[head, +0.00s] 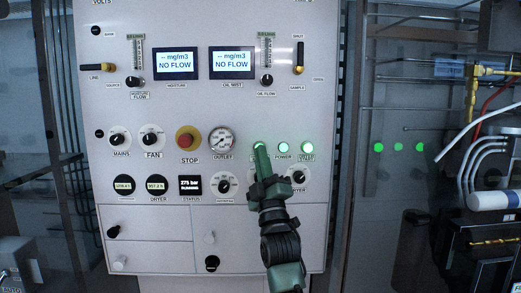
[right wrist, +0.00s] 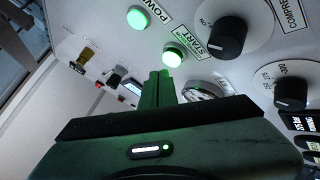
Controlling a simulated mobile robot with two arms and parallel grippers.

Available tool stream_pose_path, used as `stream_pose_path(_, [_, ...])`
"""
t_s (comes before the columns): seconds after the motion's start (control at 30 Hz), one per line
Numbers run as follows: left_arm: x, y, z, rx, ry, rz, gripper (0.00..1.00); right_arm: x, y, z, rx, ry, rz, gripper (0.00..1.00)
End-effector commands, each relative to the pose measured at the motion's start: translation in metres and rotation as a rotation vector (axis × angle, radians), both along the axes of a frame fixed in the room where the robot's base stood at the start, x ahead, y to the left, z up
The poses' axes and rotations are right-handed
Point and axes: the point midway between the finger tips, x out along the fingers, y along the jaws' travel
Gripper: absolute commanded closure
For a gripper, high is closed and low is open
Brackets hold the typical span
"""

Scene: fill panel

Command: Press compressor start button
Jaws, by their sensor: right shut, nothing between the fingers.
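The start button (right wrist: 173,55) is a round, green-lit button beside a START label in the right wrist view. In the head view it is the leftmost of three lit buttons (head: 259,145), partly covered by my right gripper (head: 261,152). That gripper is shut and empty, pointing up at the panel. Its fingertips (right wrist: 160,76) lie just beside the start button in the wrist view. I cannot tell whether they touch it. My left gripper is not in view.
The lit power button (head: 283,147) and another lit button (head: 307,147) sit to the right. The red STOP button (head: 187,139) and outlet gauge (head: 221,139) are to the left. Knobs such as the right-hand one (head: 298,176) stick out below. Pipes and hoses stand beyond the panel's right edge.

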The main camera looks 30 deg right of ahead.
Motion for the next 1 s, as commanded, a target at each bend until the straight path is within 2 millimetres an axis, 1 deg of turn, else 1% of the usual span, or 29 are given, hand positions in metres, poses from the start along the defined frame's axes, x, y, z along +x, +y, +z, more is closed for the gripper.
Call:
stream_pose_path(0.33, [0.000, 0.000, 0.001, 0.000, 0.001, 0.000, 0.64, -0.003, 0.002, 0.000, -0.001, 0.000, 0.001, 1.00])
stream_pose_path(0.8, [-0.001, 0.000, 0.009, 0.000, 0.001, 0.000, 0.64, -0.040, 0.025, 0.000, -0.001, 0.000, 0.001, 1.00])
stream_pose_path(1.0, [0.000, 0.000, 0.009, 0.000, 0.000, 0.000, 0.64, -0.043, 0.027, 0.000, 0.000, 0.001, 0.000, 1.00])
